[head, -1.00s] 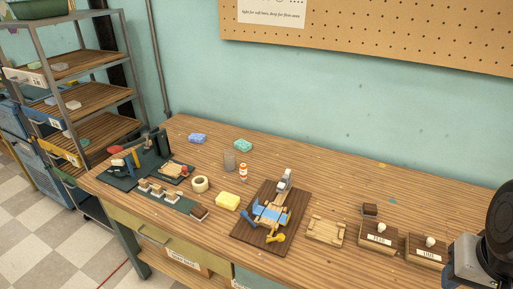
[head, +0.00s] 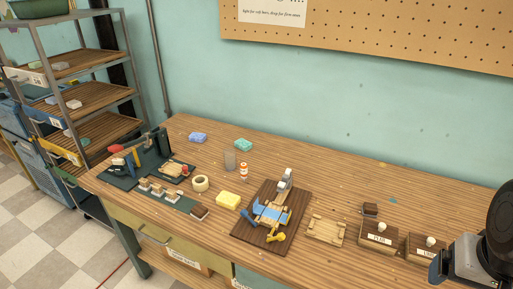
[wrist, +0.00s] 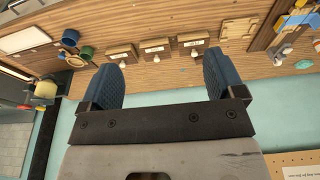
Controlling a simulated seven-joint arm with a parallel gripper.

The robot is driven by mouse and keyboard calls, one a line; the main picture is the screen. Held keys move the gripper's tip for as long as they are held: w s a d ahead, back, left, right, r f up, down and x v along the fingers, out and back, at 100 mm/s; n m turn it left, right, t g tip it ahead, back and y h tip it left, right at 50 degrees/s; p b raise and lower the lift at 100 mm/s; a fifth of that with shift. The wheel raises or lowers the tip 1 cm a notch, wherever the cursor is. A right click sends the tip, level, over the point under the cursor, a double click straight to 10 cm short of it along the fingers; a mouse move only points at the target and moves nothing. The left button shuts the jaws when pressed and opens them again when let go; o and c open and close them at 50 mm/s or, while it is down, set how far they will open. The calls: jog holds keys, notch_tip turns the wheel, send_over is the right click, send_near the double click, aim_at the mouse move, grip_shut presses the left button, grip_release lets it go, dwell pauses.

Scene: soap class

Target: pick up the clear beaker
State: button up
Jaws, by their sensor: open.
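The clear beaker (head: 230,160) looks like a small greyish see-through cylinder.
Knobbed boxes (head: 377,239) stand at right. The back right bench is mostly clear.

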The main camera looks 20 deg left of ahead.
jog(key=shift+w, duration=0.1)
jog(key=w+a+f+m+g+y, duration=0.25)
jog(key=w+a+m+y, duration=0.5)
jog(key=w+a, duration=2)
jog(key=w+a+f+m+g+y, duration=0.25)
jog(key=w+a+f+m, duration=0.2)
jog(key=w+a, duration=0.75)
jog(key=m+y, duration=0.4)
send_near(230, 159)
notch_tip(230, 159, up, 2)
jog(key=w, duration=0.2)
jog(key=shift+w+r, duration=0.15)
jog(key=shift+r, duration=0.1)
jog(key=shift+a, duration=0.1)
jog(key=shift+x, duration=3.3)
jog(key=shift+f, duration=0.25)
